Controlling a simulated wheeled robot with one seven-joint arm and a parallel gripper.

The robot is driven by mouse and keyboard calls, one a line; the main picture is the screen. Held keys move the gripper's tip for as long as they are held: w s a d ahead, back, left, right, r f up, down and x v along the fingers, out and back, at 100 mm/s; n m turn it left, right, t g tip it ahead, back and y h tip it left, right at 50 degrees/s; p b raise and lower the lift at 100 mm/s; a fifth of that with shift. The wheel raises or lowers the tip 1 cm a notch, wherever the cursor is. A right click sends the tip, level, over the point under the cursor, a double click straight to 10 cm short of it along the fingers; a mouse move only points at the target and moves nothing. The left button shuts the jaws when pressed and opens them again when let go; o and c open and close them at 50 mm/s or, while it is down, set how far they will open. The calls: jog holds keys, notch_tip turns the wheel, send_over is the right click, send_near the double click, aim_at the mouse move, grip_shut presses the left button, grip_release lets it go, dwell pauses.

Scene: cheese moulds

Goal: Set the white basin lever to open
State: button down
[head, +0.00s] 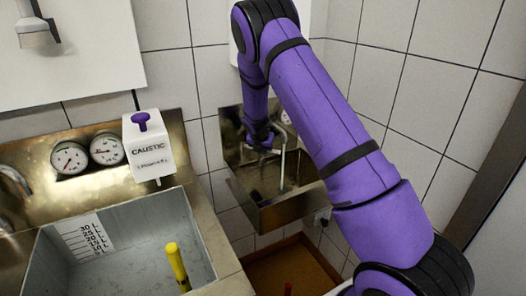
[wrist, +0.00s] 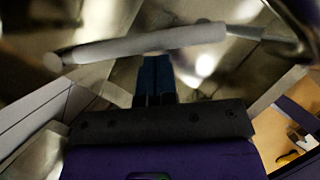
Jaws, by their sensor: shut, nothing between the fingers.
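A steel wall basin (head: 288,213) hangs on the tiled wall in the head view. My gripper (head: 262,143) is over the basin's left inner part, low and small in that view, beside a pale bent pipe (head: 283,160). In the wrist view my gripper (wrist: 154,70) shows two blue fingers closed together with nothing between them. A pale grey-white rod, seemingly the lever (wrist: 145,46), lies nearly level across the view just beyond the fingertips. I cannot tell whether the fingertips touch it. Its pivot is not clear.
A grey vat (head: 130,245) with a litre scale and a yellow-handled tool (head: 177,264) stands at left. Two gauges (head: 70,158) and a white caustic box (head: 150,150) with a purple knob sit behind it. A brown crate (head: 290,270) lies below the basin.

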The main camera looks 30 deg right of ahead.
jog(key=shift+w+d, duration=0.4)
jog(key=shift+d, duration=0.3)
jog(key=shift+w+d, duration=0.4)
jog(key=shift+d, duration=0.25)
jog(key=shift+s, duration=0.1)
